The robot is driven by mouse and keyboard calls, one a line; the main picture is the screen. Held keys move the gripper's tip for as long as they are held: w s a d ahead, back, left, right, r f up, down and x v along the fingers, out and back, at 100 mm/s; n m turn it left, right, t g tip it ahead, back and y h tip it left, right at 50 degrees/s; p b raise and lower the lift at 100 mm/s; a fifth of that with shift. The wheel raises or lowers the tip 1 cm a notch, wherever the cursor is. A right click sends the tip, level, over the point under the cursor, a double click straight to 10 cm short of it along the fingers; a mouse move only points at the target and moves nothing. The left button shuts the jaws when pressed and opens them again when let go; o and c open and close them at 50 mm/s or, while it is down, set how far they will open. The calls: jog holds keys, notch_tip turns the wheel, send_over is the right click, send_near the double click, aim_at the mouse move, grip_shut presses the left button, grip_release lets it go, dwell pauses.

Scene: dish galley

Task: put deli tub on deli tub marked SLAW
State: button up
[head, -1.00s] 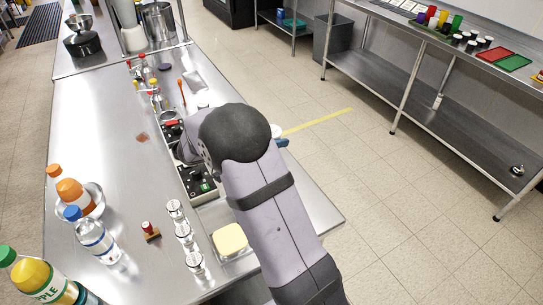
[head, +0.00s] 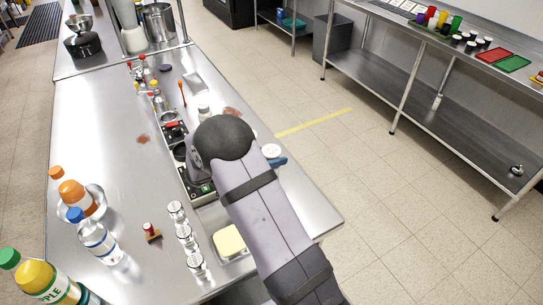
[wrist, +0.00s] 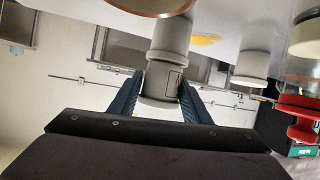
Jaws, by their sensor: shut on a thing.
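In the wrist view my gripper (wrist: 158,90) is shut on a light grey deli tub (wrist: 160,88), with a finger on each side and a small rectangular mark on its wall. The view looks upside down, with the counter at the top. Another grey tub (wrist: 172,33) stands in line with the held one, toward the counter; I cannot tell whether they touch. A third tub (wrist: 246,66) stands apart at the right. No SLAW lettering is readable. In the head view my arm hides the gripper and held tub; a white tub (head: 204,112) and a white lid (head: 271,150) show beside it.
A black appliance (head: 196,185) lies along the counter by my arm. Shiny shakers (head: 184,235), a yellow block (head: 229,241) and bottles (head: 95,238) stand nearer. A red-topped thing (wrist: 298,120) shows in the wrist view. The counter's left middle (head: 100,130) is mostly clear.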

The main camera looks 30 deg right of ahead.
jog(key=o, duration=1.1)
jog(key=shift+f, duration=0.15)
jog(key=shift+a+r, duration=0.1)
jog(key=shift+r, duration=0.1)
jog(key=b+v, duration=0.3)
jog(key=v, duration=0.8)
jog(key=shift+a+r, duration=0.25)
jog(key=shift+a, duration=0.1)
